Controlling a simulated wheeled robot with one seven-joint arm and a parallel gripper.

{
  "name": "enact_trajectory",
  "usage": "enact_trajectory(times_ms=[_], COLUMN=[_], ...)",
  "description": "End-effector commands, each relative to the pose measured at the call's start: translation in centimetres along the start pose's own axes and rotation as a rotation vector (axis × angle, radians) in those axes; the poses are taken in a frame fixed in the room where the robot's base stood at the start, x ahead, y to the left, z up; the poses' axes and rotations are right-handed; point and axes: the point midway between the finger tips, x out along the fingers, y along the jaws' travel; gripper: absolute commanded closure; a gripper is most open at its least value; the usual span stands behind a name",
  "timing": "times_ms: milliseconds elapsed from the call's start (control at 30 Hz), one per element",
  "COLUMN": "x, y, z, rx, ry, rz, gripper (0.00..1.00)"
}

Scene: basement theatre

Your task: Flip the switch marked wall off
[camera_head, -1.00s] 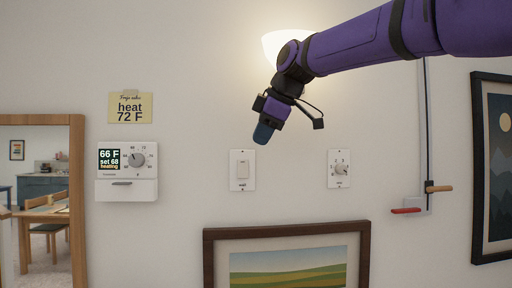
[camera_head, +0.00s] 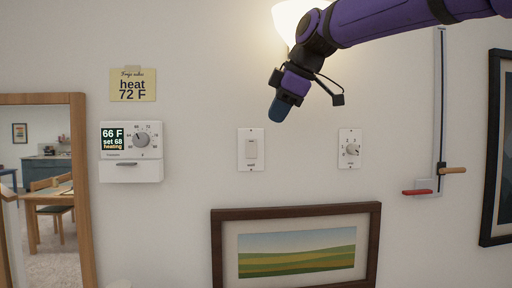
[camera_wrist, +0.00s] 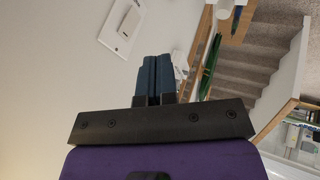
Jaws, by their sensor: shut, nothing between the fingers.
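The white wall switch (camera_head: 251,149) is a rocker on a plate with a small label beneath that seems to read "wall". It also shows tilted in the wrist view, as a switch plate (camera_wrist: 122,25) at the upper left. My gripper (camera_head: 279,108) is shut and empty, its blue fingertips pointing down, above and to the right of the switch in the head view. In the wrist view the closed fingers (camera_wrist: 156,78) sit below and right of the plate, apart from it. I cannot tell the rocker's position.
A thermostat (camera_head: 131,151) and a note (camera_head: 133,85) are to the left. A framed landscape (camera_head: 296,252) hangs below. A lever box (camera_head: 430,187) and a lit lamp (camera_head: 296,18) are also on the wall.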

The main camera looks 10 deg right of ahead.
Motion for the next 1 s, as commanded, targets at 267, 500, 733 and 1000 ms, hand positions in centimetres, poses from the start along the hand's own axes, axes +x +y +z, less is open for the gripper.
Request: enact_trajectory(times_ms=[267,500,733,1000], x=[1.9,6.2,10.4,11.9], y=[0.0,-0.1,0.0,2.8], z=[0.0,0.0,0.0,0.1], rx=[0.0,0.0,0.001,0.0], ry=[-0.001,-0.002,-0.001,0.0], rz=[-0.003,-0.005,-0.003,-0.001], gripper=[1.0,1.0,1.0,1.0])
